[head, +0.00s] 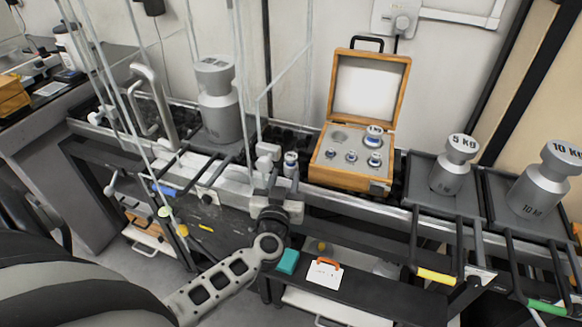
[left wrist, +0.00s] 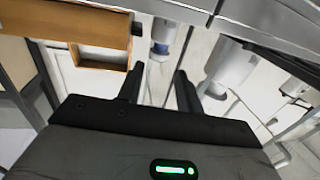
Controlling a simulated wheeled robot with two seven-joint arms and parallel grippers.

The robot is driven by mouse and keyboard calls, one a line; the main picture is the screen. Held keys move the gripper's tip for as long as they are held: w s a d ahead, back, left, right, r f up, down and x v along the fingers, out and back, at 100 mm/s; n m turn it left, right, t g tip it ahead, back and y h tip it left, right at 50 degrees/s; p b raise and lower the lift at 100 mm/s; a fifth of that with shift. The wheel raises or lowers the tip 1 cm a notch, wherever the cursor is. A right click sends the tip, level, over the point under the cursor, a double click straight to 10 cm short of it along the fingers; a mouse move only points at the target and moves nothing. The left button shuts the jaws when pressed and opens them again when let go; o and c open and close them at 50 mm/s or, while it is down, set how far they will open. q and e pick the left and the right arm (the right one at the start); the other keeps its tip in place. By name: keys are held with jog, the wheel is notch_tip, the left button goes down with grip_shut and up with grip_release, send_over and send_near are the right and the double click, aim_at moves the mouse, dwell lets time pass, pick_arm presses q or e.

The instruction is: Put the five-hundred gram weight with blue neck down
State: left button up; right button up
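A small silver weight with a blue neck (head: 291,160) stands upright on the metal ledge left of the wooden box. In the left wrist view this weight (left wrist: 164,36) shows just beyond the fingertips, in line with the gap between them. My left gripper (head: 277,188) is in front of and slightly below it in the head view. Its fingers (left wrist: 159,72) are apart with nothing visibly clamped between them. Whether a finger touches the weight cannot be told. The open wooden weight box (head: 318,174) holds several smaller weights and shows an empty round recess (head: 339,136). My right gripper is out of view.
A large silver weight (head: 220,105) stands left behind thin balance rods. The 5 KG weight (head: 452,168) and 10 KG weight (head: 545,185) stand on trays at right. A lower shelf (head: 365,300) holds a teal block (head: 288,261) and a white card (head: 323,275).

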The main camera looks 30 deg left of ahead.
aim_at(290, 162)
pick_arm(q)
jog(key=b+x, duration=0.1)
jog(key=x, duration=0.5)
jog(key=shift+f, duration=0.15)
jog(key=shift+d, duration=0.1)
grip_shut()
